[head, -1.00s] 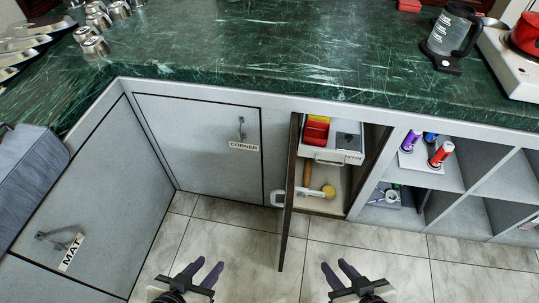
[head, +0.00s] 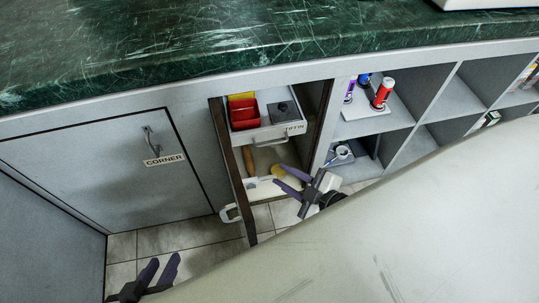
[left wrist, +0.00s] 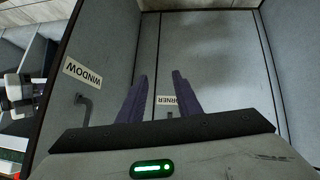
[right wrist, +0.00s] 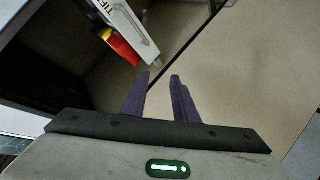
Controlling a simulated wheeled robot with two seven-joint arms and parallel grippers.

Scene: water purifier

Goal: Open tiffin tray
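The tiffin tray (head: 265,132) is a white drawer labelled TIFFIN in the upper part of the open cupboard, with a handle on its front. It holds a red box (head: 245,115), a yellow item and a dark grey box (head: 284,112). The tray's labelled front also shows at the top of the right wrist view (right wrist: 130,30). My right gripper (head: 292,178) is open and empty, just below and in front of the tray, apart from it. My left gripper (head: 160,272) is open and empty, low in front of the corner cupboard.
A dark cupboard door (head: 233,170) stands open left of the tray. A lower shelf holds a wooden rolling pin (head: 249,160). Open cubbies to the right hold bottles (head: 382,94). The green counter (head: 200,45) overhangs above. The corner cupboard (head: 90,165) is closed.

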